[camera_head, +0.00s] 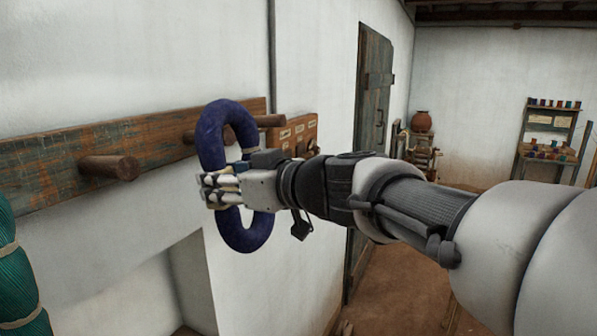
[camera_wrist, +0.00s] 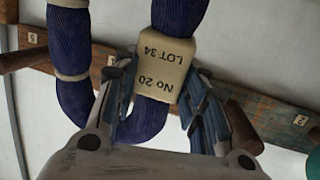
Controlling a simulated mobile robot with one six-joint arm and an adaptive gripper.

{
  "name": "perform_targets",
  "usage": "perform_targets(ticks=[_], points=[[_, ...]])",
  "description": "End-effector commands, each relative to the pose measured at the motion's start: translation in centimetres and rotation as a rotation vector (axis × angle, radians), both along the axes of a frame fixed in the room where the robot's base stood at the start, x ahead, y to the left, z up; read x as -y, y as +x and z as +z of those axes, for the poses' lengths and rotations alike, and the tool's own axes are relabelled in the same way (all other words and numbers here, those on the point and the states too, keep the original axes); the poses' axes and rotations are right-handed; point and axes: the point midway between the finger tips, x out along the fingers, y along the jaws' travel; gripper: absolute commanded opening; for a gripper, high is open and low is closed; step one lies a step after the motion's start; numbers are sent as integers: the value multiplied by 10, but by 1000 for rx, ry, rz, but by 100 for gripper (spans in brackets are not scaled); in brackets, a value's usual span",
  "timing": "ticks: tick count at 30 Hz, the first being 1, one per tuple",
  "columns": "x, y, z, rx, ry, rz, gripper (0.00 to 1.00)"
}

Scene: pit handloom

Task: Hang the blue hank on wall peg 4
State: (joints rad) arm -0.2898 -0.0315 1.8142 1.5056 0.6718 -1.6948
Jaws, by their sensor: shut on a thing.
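The blue hank (camera_head: 211,135) is a thick dark-blue loop hanging upright in my gripper (camera_head: 214,189), in front of the wall. Another peg (camera_head: 110,168) on the left is bare. No number 4 is readable.
The weathered peg rail (camera_head: 50,175) runs along the white wall. In the wrist view its labels read 5 (camera_wrist: 33,38) and 2 (camera_wrist: 300,119). A green hank (camera_head: 15,275) is at the lower left. A door (camera_head: 375,95) and stocked shelf (camera_head: 548,125) are farther off.

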Motion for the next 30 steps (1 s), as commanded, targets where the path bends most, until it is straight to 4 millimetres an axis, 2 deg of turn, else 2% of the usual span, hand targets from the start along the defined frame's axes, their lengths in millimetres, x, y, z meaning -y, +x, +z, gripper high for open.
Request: perform_targets(ticks=[5, 14, 30], points=[[-10, 4, 1, 0, -1, 1, 11], [-19, 8, -14, 0, -2, 1, 11], [-23, 9, -23, -11, -7, 5, 11]])
